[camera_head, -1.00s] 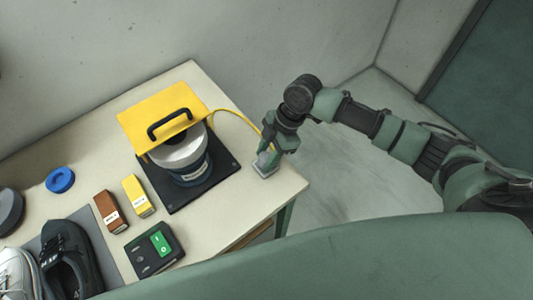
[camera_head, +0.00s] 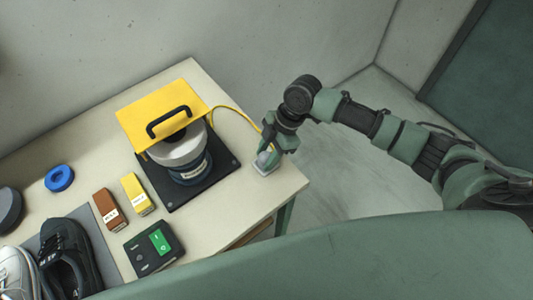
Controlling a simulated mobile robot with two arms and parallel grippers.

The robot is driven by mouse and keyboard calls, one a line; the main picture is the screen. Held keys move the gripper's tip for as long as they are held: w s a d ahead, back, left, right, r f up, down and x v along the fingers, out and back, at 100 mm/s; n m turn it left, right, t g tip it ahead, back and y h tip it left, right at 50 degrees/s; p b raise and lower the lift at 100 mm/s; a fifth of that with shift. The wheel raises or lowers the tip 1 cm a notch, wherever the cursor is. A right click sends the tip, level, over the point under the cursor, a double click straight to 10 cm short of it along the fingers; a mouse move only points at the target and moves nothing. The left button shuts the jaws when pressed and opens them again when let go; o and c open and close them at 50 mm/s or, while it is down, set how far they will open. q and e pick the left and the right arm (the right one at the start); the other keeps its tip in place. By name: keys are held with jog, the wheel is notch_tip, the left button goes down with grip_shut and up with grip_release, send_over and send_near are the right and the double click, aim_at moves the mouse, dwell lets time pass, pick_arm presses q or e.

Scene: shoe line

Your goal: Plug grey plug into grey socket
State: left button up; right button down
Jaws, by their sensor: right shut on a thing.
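My right gripper (camera_head: 266,152) is at the right end of the table, pointing down, shut on the grey plug (camera_head: 264,154). The plug is at the end of a yellow cable (camera_head: 233,111) that runs from the machine with the yellow guard. Just below the plug is the grey socket (camera_head: 266,169) on the tabletop near the right edge. The fingers and plug cover part of it, and I cannot tell how far the plug is in. My left gripper is not in view.
The machine's yellow guard (camera_head: 142,112) and black base (camera_head: 208,188) stand left of the gripper. A switch box (camera_head: 145,265), brown block (camera_head: 109,209), yellow block (camera_head: 137,194), blue ring (camera_head: 59,178) and shoes (camera_head: 68,262) lie further left on the table (camera_head: 236,205).

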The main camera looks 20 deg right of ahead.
jog(key=shift+f, duration=0.2)
jog(key=c, duration=0.8)
grip_release()
jog(key=shift+o, duration=0.2)
jog(key=b+v, duration=0.2)
jog(key=v, duration=0.4)
jog(key=shift+w+d+r, duration=0.1)
jog(key=shift+d+r, duration=0.05)
jog(key=shift+r, duration=0.05)
jog(key=shift+d+r, duration=0.2)
jog(key=shift+r, duration=0.45)
